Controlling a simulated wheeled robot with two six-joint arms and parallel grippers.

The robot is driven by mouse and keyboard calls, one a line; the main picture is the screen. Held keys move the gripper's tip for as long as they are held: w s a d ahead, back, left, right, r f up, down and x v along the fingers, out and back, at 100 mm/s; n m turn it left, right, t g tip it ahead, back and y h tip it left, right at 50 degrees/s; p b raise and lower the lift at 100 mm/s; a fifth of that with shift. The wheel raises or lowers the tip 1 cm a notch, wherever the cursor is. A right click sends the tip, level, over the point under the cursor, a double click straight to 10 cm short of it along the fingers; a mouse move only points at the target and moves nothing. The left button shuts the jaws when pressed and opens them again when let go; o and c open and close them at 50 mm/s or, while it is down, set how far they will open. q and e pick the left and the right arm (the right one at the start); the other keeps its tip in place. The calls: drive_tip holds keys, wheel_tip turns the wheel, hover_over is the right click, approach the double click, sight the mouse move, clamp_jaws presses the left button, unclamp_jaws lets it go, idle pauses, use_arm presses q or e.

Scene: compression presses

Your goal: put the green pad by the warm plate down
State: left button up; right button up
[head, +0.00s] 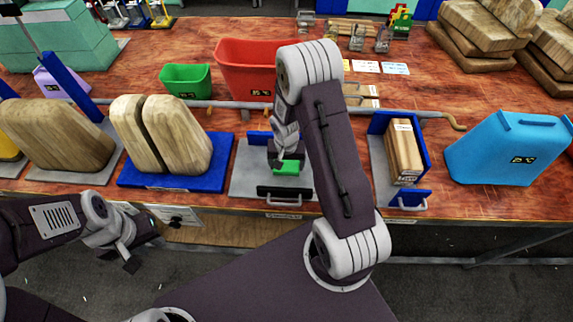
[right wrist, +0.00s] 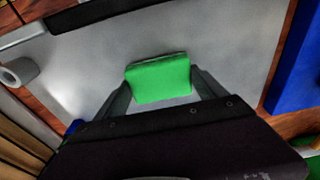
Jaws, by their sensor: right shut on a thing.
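The green pad (head: 287,168) is a small bright green block, between the fingers of my right gripper (head: 286,157). The right wrist view shows the pad (right wrist: 158,80) with a finger of the gripper (right wrist: 162,88) at each side, shut on it. The pad is over the bare grey plate (head: 243,183), which fills much of the right wrist view (right wrist: 225,40). I cannot tell whether the pad touches the plate. Nothing seen marks the plate as warm. My left gripper (head: 127,256) hangs empty in front of the table, its opening unclear.
Left of the plate, wooden blocks (head: 180,135) stand on a blue base (head: 222,160). Behind stand red (head: 245,65) and green (head: 186,80) bins and a metal bar (head: 220,104).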

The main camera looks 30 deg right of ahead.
drive_tip(key=shift+w+f, duration=0.1)
drive_tip(key=shift+f, duration=0.15)
drive_tip(key=shift+f+b, duration=0.2)
drive_tip(key=shift+b, duration=0.1)
drive_tip(key=o, duration=1.5)
drive_tip(key=shift+o, duration=0.2)
drive_tip(key=shift+r, duration=0.15)
